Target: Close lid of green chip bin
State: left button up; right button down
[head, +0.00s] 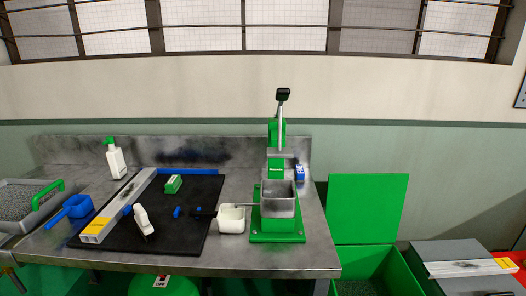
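The green chip bin (404,273) stands on the floor to the right of the workbench. Its green lid (367,208) is open and stands upright at the back of the bin. Dark grey material, apparently chips (360,286), shows inside the bin. The bin's lower part is cut off by the bottom edge of the view. Neither of my grippers can be made out in the head view.
The metal workbench (280,261) fills the left and middle. It holds a green press (277,222), a white cup (231,219), a black mat (187,238) and a metal profile (120,205). A grey surface with another profile (465,267) lies right of the bin.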

aim_at(363, 208)
jog(key=z, duration=2.15)
jog(key=i, duration=1.2)
jog(key=u, duration=2.65)
